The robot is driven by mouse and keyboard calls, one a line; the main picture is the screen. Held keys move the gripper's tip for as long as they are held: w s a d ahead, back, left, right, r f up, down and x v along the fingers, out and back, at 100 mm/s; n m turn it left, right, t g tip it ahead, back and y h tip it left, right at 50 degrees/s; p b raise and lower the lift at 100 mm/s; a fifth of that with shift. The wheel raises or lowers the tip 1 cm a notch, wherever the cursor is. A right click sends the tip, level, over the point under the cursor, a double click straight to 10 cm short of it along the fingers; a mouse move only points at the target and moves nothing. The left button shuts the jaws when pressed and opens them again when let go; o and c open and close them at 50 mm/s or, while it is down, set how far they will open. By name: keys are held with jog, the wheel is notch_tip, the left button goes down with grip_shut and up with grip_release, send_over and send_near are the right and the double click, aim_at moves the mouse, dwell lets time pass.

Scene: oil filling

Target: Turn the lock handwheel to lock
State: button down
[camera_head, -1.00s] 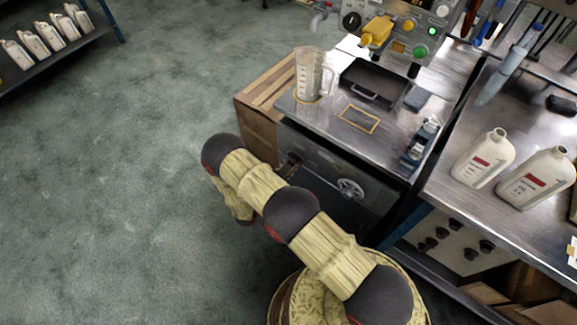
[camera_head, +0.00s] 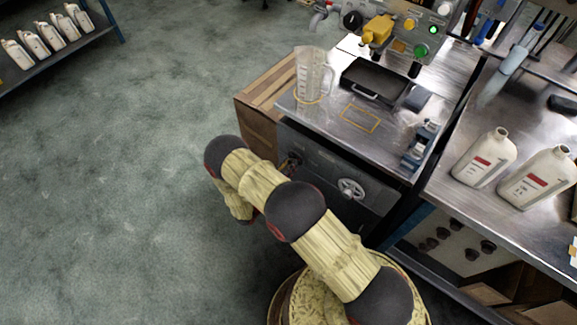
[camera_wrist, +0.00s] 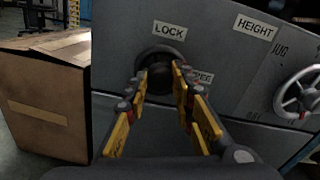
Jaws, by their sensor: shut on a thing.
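The lock handwheel (camera_wrist: 160,56) is a dark round knob under a white "LOCK" label (camera_wrist: 169,30) on the grey cabinet front. In the wrist view my gripper (camera_wrist: 160,78) has its two yellow-padded fingers on either side of the knob, shut on it. The fingers and the gripper body hide its lower part. In the head view the lock handwheel (camera_head: 291,164) shows small and dark at the cabinet's left, partly behind my arm. I cannot tell its turn angle.
A spoked height handwheel (camera_wrist: 300,92) sits to the right under a "HEIGHT" label; it also shows in the head view (camera_head: 351,189). A cardboard box (camera_wrist: 45,100) stands left of the cabinet. A clear jug (camera_head: 308,75) stands on the steel top.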

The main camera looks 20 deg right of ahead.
jog(key=n, duration=0.9)
jog(key=shift+f, duration=0.1)
dwell(0.4)
jog(key=c, duration=1.6)
grip_release()
jog(key=shift+o, duration=0.6)
jog(key=shift+a, duration=0.15)
jog(key=v, duration=1.1)
jog(key=shift+a, duration=0.4)
